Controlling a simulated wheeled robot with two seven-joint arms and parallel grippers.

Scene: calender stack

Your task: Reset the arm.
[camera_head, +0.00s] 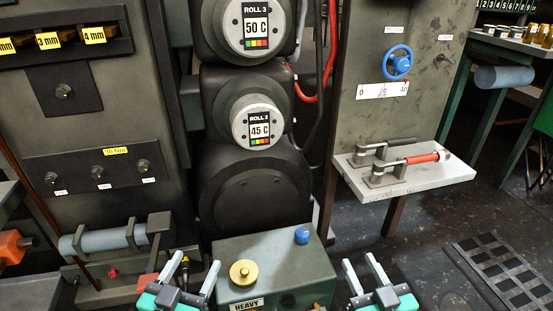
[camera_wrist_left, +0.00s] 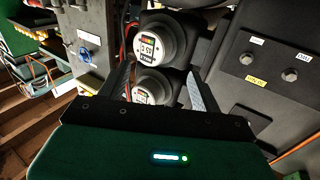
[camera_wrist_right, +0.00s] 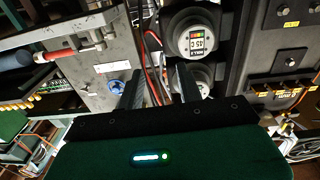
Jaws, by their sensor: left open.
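In the head view my left gripper (camera_head: 196,263) is at the bottom, just left of the green-grey box. Its fingers are apart with nothing between them, and they also show apart in the left wrist view (camera_wrist_left: 157,80). My right gripper (camera_head: 358,260) is at the bottom, right of the box, with its fingers apart and empty. They also show apart in the right wrist view (camera_wrist_right: 158,80). Neither gripper visibly touches anything.
The green-grey box (camera_head: 287,258) carries a brass knob (camera_head: 244,272) and a blue button (camera_head: 302,235). Behind it stand ROLL 2 (camera_head: 256,122) and ROLL 3 (camera_head: 251,27). A shelf (camera_head: 440,174) with a red-handled clamp (camera_head: 421,158) juts out at right.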

